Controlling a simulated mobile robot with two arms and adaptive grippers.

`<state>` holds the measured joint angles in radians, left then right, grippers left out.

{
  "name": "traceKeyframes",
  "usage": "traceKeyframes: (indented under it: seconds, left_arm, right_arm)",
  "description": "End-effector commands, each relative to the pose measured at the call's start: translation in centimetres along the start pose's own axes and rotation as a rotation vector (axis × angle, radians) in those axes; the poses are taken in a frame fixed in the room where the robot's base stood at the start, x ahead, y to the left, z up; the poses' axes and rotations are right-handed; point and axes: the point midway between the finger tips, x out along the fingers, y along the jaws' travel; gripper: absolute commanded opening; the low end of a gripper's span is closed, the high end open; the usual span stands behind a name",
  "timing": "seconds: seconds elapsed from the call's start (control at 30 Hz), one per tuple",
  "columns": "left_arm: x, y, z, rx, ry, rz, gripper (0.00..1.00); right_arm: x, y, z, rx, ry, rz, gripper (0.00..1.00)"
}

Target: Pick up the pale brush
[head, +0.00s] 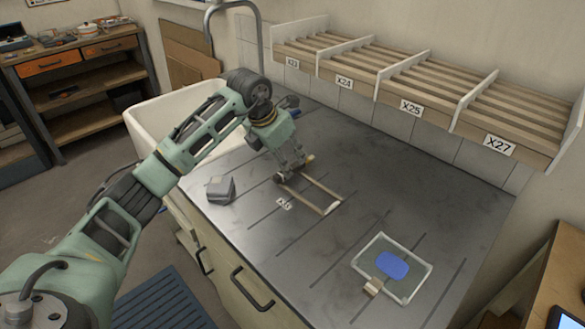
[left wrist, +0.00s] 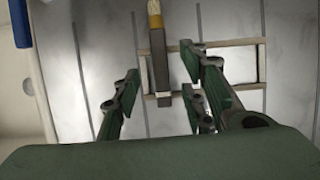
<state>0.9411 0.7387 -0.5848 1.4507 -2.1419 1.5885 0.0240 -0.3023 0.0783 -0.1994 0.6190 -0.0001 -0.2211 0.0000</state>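My left gripper (head: 291,169) is low over the far-left end of a wooden rest (head: 322,190) on the dark worktop. In the left wrist view its fingers (left wrist: 160,82) are spread apart. Between them in that picture is a brush (left wrist: 158,62) with a grey-brown shaft and a yellowish band, lying across the rails of the rest (left wrist: 215,93). I see no finger touching it. In the head view the gripper hides most of the brush; a pale end (head: 309,159) shows beyond the fingers. My right gripper is in neither view.
A grey block (head: 220,188) stands left of the rest. A framed glass panel (head: 407,290) with a blue oval (head: 392,265) lies at the front right. A labelled slatted shelf (head: 420,85) runs along the wall. A white sink (head: 165,118) is at the left. The worktop between is clear.

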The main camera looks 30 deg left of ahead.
Motion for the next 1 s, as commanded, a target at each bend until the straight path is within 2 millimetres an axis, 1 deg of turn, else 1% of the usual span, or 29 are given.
traceKeyframes:
  seconds: [0.03, 0.13, 0.2, 0.3, 0.87, 0.9, 1.0]
  left_arm:
    - [0.7, -0.2, 0.1, -0.001, 0.005, -0.005, 0.39]
    - [2.3, -0.2, 0.2, -0.002, 0.004, -0.004, 0.39]
    - [3.1, -0.2, 0.2, -0.001, 0.003, -0.003, 0.39]
    - [3.6, -0.1, 0.2, -0.001, 0.001, -0.002, 0.39]
    - [4.0, -0.1, 0.1, 0.0, 0.001, -0.001, 0.39]
    - [4.0, -0.1, 0.1, 0.0, 0.001, -0.001, 0.38]
    - [3.9, -0.1, 0.1, 0.0, 0.001, -0.001, 0.29]
  right_arm:
    - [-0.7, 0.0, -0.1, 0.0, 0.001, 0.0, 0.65]
    - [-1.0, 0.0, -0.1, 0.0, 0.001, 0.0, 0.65]
    - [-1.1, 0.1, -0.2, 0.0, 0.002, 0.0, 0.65]
    - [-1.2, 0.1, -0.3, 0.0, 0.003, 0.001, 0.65]
    - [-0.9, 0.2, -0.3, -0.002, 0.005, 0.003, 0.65]
    - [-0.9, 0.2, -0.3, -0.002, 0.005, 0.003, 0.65]
    - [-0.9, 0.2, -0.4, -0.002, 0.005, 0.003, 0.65]
